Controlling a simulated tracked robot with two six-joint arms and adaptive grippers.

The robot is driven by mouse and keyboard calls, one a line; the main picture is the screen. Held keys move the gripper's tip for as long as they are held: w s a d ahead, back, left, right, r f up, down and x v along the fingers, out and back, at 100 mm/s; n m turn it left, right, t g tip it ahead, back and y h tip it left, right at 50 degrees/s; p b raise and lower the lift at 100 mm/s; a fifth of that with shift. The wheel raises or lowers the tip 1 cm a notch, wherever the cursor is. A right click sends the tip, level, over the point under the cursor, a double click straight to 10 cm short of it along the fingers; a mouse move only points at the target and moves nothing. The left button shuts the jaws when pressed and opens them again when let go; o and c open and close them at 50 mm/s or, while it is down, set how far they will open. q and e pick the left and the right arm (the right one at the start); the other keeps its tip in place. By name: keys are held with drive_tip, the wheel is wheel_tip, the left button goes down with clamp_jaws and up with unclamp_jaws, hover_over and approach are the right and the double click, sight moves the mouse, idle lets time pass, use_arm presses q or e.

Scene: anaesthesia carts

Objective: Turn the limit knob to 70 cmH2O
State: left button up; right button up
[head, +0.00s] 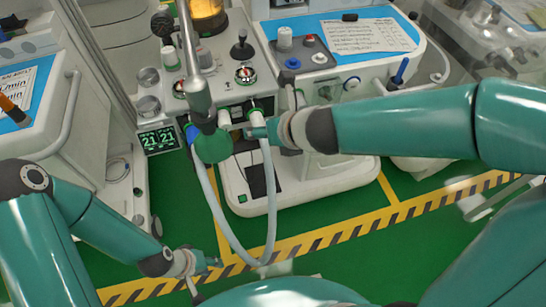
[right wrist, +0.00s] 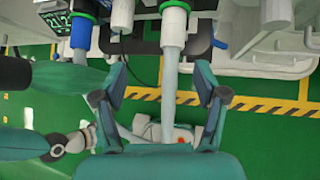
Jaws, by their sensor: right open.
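Two round dials with coloured rings, one on the right (head: 245,75) and one on the left (head: 180,88), sit on the middle cart's grey panel in the head view. I cannot tell which is the limit knob, and their scales are too small to read. My right gripper (head: 256,131) is below the right dial, beside the white hose connector. In the right wrist view the right gripper (right wrist: 161,72) is open, with its fingers on either side of the pale hose (right wrist: 171,70). My left gripper (head: 207,275) is low over the floor, its fingers apart, far from the panel.
A green bag (head: 213,146) and a grey metal pole (head: 195,70) stand in front of the panel. A display (head: 158,140) reads 21 and 21. Another cart's blue top (head: 345,38) is at the right.

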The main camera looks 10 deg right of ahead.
use_arm(q)
drive_tip(key=shift+s+f+b, duration=0.15)
drive_tip(key=shift+f+b, duration=0.3)
drive_tip(key=shift+f, duration=0.1)
use_arm(e)
wheel_tip(320, 180, down, 8)
drive_tip(key=s+d+m+g, duration=0.1)
drive_tip(key=m, duration=0.1)
drive_tip(key=shift+s+d+r+m+g, duration=0.2)
drive_tip(key=shift+s+m+g, duration=0.1)
drive_tip(key=shift+s+g, duration=0.1)
use_arm(q)
drive_tip(key=shift+d, duration=0.1)
use_arm(e)
drive_tip(key=shift+w+a, duration=0.1)
